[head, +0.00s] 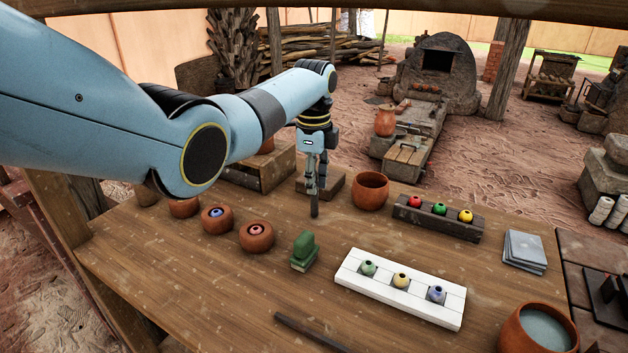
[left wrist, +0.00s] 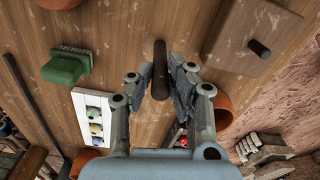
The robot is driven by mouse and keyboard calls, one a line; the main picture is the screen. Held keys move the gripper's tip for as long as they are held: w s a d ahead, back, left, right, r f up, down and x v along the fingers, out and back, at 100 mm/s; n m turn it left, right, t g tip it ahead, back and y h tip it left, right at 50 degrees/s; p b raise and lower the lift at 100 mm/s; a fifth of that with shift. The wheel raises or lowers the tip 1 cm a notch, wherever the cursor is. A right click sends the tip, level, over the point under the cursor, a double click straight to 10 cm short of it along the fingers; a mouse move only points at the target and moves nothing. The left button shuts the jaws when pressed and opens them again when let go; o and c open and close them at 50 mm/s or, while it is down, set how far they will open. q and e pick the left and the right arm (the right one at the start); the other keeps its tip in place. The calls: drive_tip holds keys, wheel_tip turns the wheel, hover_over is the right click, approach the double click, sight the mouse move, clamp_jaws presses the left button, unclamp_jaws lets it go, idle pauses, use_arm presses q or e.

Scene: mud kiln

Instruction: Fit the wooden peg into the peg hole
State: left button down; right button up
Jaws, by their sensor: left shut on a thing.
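My left gripper (head: 313,180) points down over the table and is shut on the dark wooden peg (head: 314,206), which it holds upright. In the left wrist view the peg (left wrist: 160,62) stands between the fingers of my left gripper (left wrist: 165,85). A flat wooden block (head: 338,187) lies just behind the gripper, partly hidden by it. In the left wrist view the block (left wrist: 237,28) is at upper right, apart from the peg, with a dark spot; I cannot tell whether this is the peg hole or something standing up. My right gripper is not in view.
A clay bowl (head: 370,190) stands right of the block. A green brush-like block (head: 304,251), a white tray (head: 365,283) with coloured beads and a dark rack (head: 440,225) with coloured balls are nearer or to the right. A dark rod (head: 310,332) lies at the front.

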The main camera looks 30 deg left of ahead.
use_arm(q)
drive_tip(key=shift+f, duration=0.15)
drive_tip(key=c, duration=1.3)
unclamp_jaws()
drive_tip(key=shift+o, duration=0.2)
